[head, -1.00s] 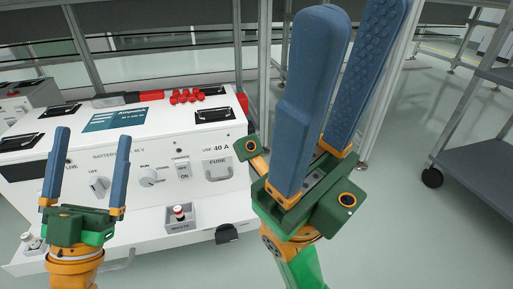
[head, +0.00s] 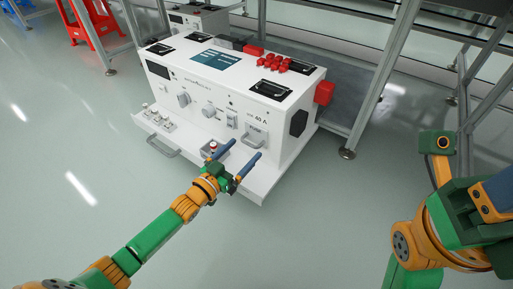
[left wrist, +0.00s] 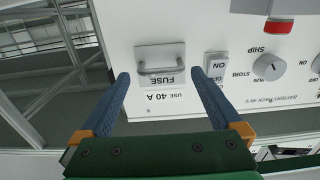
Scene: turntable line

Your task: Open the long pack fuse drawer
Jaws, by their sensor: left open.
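The long white battery pack (head: 215,125) stands on a white base shelf. The fuse drawer (head: 252,138), with a bar handle and a FUSE label, is at the right end of its front face and looks closed. It also shows in the left wrist view (left wrist: 160,52). My left gripper (head: 246,149) is open and empty in front of the drawer. In the left wrist view its fingers (left wrist: 161,76) point at the drawer, one on either side of the handle, with no visible contact. My right gripper (head: 496,196) is partly cut off at the right edge; its jaws cannot be judged.
A small tray with a red-topped part (head: 212,148) sits on the base shelf beside my left gripper. Several red caps (head: 277,63) lie on top of the pack. A metal frame post (head: 380,75) stands to the right. Another pack (head: 195,20) is behind. Open floor lies in front.

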